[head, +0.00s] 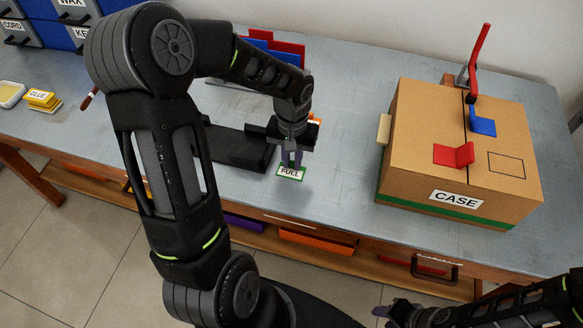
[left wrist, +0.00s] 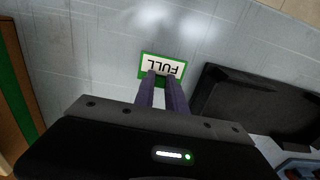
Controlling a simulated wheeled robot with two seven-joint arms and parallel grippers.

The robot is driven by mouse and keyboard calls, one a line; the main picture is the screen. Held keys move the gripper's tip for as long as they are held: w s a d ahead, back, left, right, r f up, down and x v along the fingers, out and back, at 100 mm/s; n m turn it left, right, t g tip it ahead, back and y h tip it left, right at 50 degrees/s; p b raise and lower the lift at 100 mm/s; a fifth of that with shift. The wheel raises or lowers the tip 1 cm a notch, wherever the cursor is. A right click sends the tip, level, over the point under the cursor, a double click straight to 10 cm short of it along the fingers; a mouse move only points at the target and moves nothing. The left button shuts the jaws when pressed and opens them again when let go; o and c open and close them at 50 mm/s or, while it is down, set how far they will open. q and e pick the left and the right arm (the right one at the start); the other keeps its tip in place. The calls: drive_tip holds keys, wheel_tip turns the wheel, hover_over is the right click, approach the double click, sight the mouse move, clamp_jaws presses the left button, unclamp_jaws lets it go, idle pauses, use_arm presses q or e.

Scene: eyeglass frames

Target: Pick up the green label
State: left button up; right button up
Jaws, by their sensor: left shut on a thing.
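The green label (head: 291,173) is a small green-bordered white card reading "FULL". It is at the front middle of the grey table in the head view. It also shows in the left wrist view (left wrist: 161,66), upside down, at the fingertips. My left gripper (head: 291,163) points down at the label, and its fingers (left wrist: 162,80) are shut on the label's near edge. I cannot tell whether the label touches the table. My right gripper (head: 384,311) is at the bottom edge of the head view, away from the label; its fingers are not clear.
A cardboard box marked "CASE" (head: 456,198) stands to the right, with red and blue pieces on top. A black tray (head: 238,148) lies left of the label. Yellow "GLUE" (head: 41,97) sits far left. The table between label and box is clear.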

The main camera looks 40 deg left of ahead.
sight(292, 163)
use_arm(q)
drive_tip(key=shift+r, duration=0.1)
clamp_jaws()
wheel_tip(292, 163, up, 10)
idle(0.5)
idle(0.5)
